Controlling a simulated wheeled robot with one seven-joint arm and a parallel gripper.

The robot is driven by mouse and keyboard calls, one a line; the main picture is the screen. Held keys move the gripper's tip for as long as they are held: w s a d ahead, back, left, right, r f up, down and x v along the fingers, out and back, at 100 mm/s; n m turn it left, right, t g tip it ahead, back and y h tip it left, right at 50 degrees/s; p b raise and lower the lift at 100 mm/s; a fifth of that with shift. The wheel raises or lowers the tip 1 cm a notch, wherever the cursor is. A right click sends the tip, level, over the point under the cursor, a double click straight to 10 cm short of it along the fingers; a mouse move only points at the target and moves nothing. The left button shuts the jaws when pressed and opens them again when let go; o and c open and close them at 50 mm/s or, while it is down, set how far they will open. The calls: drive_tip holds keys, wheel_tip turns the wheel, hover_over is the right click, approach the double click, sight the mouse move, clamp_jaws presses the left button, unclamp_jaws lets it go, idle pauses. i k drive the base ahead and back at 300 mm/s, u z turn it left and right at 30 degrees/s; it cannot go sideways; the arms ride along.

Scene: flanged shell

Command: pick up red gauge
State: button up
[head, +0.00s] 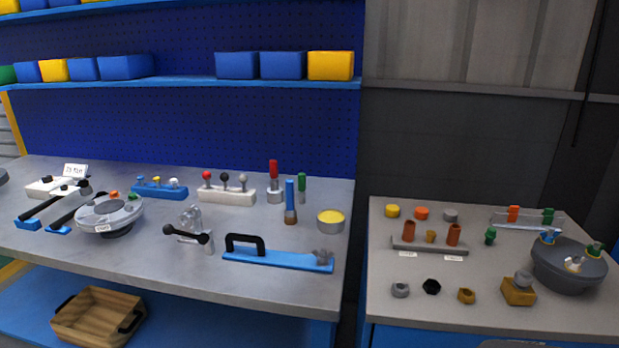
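A tall upright piece with a red top (273,169) stands near the back right of the left workbench and looks like the red gauge. Its lower part is a grey, wider cylinder (274,191) resting on the bench. A blue-handled upright piece (290,196) with a brown lower end stands just in front and to its right. A green-topped upright piece (302,183) stands to its right. My gripper is not in view.
A white block with knobbed pins (227,196) stands close on the left. A yellow-topped grey cylinder (331,221) is at right; a blue bar with a black handle (278,260) lies in front. A gap separates this bench from the right table (420,308).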

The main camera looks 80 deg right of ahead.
sight(273, 183)
drive_tip(key=z, duration=0.75)
drive_tip(key=i, duration=0.4)
